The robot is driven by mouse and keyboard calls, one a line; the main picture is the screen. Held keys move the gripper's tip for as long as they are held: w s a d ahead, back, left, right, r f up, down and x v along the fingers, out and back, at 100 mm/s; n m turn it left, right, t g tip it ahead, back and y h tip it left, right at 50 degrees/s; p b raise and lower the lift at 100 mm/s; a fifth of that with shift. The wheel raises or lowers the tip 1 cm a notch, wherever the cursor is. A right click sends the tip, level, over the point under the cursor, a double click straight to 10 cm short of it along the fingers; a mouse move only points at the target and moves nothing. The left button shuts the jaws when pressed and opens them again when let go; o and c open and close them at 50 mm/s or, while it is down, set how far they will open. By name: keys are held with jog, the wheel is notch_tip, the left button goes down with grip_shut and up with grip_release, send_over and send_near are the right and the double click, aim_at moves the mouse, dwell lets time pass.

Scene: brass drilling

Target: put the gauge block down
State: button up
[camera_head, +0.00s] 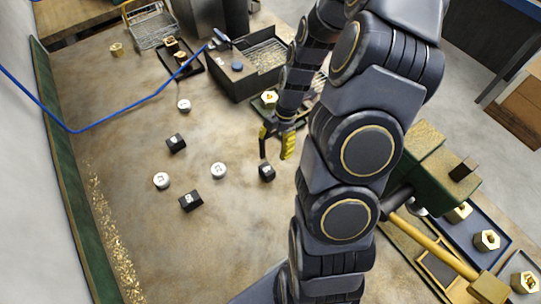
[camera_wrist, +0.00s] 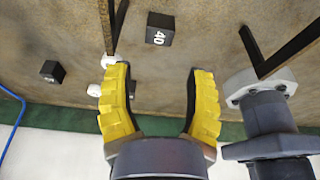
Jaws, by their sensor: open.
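Several black gauge blocks with white markings lie on the worktable (camera_head: 120,100). One gauge block (camera_head: 267,172) rests just below my gripper (camera_head: 276,154) in the head view. Two others (camera_head: 176,142) (camera_head: 191,201) lie further left. In the wrist view, a block marked 40 (camera_wrist: 159,28) lies on the table beyond my yellow fingertips (camera_wrist: 158,75), apart from them. Another block (camera_wrist: 52,71) is at the left there, and a dark one is partly hidden behind the left finger. My gripper is open, with nothing between its fingers.
White round pieces (camera_head: 218,170) (camera_head: 161,180) (camera_head: 184,104) lie among the blocks. A black bin (camera_head: 225,82) stands behind my gripper. A green machine (camera_head: 432,165) and trays of brass nuts (camera_head: 487,240) are at the right. A blue cable (camera_head: 130,108) crosses the left side.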

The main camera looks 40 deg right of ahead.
jog(key=s+a+r+m+g+h, duration=0.1)
jog(key=s+a+r+m, duration=0.1)
jog(key=a+r+m, duration=0.3)
jog(key=s+a+r+m, duration=0.2)
jog(key=a+r, duration=0.2)
jog(key=r, duration=0.4)
jog(key=s+a+r+m+h, duration=0.1)
jog(key=s+a+r+m, duration=0.1)
jog(key=s+m, duration=0.4)
jog(key=s+a+r+m+h, duration=0.1)
jog(key=s+a+r+m, duration=0.1)
jog(key=s+r+m, duration=0.2)
jog(key=s+m, duration=0.2)
jog(key=shift+s+a+r, duration=0.25)
jog(key=shift+s+a, duration=0.05)
jog(key=shift+s, duration=0.1)
